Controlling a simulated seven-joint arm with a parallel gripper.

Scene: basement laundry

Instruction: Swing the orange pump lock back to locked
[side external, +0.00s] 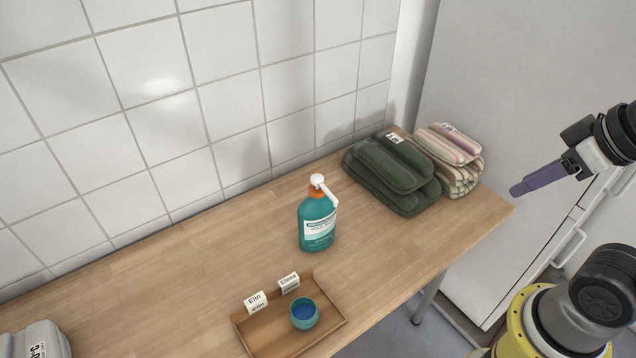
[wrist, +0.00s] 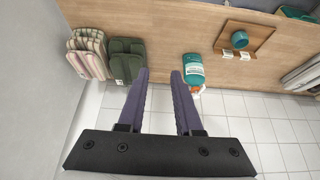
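A teal pump bottle (side external: 318,228) with a white label stands upright on the wooden table, near its middle. Its white pump head (side external: 318,181) has a spout pointing right and down. The orange pump lock (side external: 316,193) is a small collar under the head; its exact position is too small to tell. The bottle also shows in the wrist view (wrist: 193,68), with a bit of orange and white at its lower end. My gripper (side external: 517,190) is at the right, beyond the table's end and well apart from the bottle. In the wrist view its two purple fingers (wrist: 160,75) are apart with nothing between them.
A wooden tray (side external: 338,318) with name cards and a teal cup (side external: 304,313) sits at the front. Folded green towels (side external: 392,172) and striped towels (side external: 452,150) lie at the table's right end. A tiled wall (side external: 190,120) runs behind.

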